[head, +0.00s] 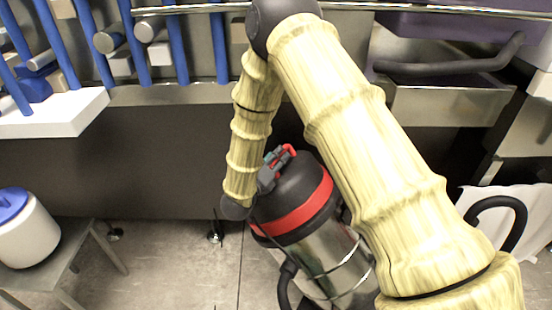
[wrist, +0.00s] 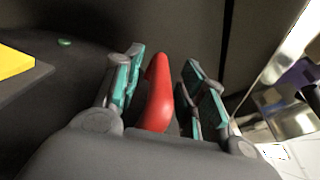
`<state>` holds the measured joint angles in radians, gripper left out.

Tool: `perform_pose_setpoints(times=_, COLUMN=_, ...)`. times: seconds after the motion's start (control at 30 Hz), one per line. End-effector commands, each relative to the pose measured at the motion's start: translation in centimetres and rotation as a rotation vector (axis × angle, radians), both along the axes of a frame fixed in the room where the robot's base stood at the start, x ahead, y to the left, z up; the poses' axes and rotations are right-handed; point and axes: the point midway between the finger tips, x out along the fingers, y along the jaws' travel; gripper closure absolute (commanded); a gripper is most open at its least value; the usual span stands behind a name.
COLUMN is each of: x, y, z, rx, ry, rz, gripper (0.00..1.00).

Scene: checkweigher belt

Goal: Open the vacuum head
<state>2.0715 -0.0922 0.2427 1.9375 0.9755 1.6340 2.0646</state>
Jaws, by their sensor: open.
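The vacuum (head: 300,205) stands on the floor in the middle of the head view, with a black head, a red band and a shiny steel drum. Its black head (head: 312,182) looks closed down on the drum. A red handle (head: 290,149) sticks up from the top of the head. My gripper (head: 273,162) is at this handle. In the wrist view the red handle (wrist: 158,95) lies between the teal-padded fingers of my gripper (wrist: 164,66), which are open with gaps on both sides. My arm hides part of the vacuum's right side.
A black hose (head: 502,205) loops at the right. A white tub with a blue lid (head: 22,225) stands on a grey stand at the left. Blue bars (head: 135,40) and a white block (head: 55,112) are at the back left. Bare floor shows between stand and vacuum.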

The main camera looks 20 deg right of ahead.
Motion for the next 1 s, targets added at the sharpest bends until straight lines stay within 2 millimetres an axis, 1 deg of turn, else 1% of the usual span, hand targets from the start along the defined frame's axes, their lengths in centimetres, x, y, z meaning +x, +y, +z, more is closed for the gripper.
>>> perform_pose_setpoints(times=0.3, x=0.17, y=-0.13, z=0.00, rx=0.000, ry=0.000, rz=0.000, gripper=0.59)
perform_pose_setpoints(times=0.37, x=0.17, y=-0.13, z=0.00, rx=0.000, ry=0.000, rz=0.000, gripper=0.68)
perform_pose_setpoints(times=0.4, x=0.17, y=-0.13, z=0.00, rx=0.000, ry=0.000, rz=0.000, gripper=0.76)
perform_pose_setpoints(times=0.53, x=0.17, y=-0.12, z=0.00, rx=0.000, ry=0.000, rz=0.000, gripper=0.99)
perform_pose_setpoints(times=0.8, x=0.22, y=-0.19, z=0.04, rx=-0.003, ry=0.002, rz=-0.002, gripper=1.00)
perform_pose_setpoints(times=1.0, x=0.67, y=-0.50, z=0.28, rx=-0.018, ry=0.016, rz=-0.013, gripper=1.00)
